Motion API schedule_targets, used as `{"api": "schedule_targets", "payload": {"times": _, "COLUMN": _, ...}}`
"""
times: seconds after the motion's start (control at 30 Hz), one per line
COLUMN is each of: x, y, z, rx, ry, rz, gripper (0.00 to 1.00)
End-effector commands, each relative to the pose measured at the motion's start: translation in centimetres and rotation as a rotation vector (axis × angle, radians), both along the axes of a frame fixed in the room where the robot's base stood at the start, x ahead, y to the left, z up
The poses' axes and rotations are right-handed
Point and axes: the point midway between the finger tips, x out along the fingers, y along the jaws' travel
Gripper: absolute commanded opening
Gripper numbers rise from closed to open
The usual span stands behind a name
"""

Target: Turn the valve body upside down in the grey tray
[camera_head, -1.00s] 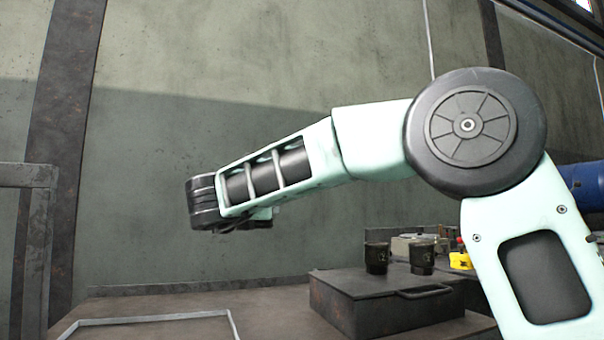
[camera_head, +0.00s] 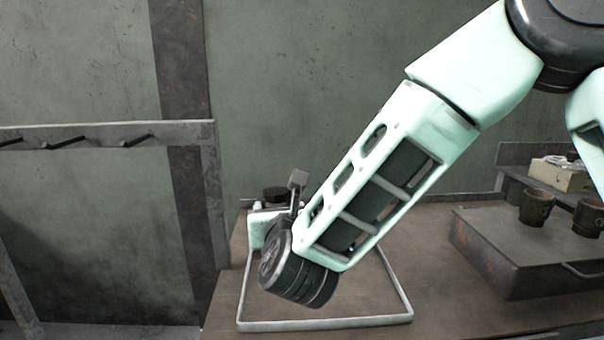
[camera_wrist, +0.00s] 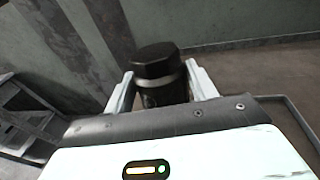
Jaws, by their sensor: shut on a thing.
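The valve body (camera_wrist: 160,62) is a dark, near-black piece with a hexagonal top, seen in the wrist view between two pale fingers. My gripper (camera_wrist: 160,74) is shut on its sides. In the head view, a dark bit of the valve body (camera_head: 275,194) shows behind my wrist; the rest is hidden by my arm. The grey tray (camera_head: 325,323) is a thin-rimmed rectangle on the brown table. My gripper is over or near its far left side. I cannot tell whether the valve body touches the tray floor.
A dark lidded box (camera_head: 520,255) with a handle stands to the right of the tray. A metal rack (camera_head: 100,135) with pegs is at the left.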

Motion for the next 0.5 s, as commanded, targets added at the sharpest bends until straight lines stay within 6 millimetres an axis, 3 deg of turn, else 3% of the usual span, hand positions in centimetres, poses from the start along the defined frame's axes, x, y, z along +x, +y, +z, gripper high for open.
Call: {"api": "schedule_targets", "payload": {"times": 0.5, "x": -0.5, "y": 0.5, "z": -2.4, "rx": 0.001, "ry": 0.001, "rz": 0.019, "gripper": 0.35}}
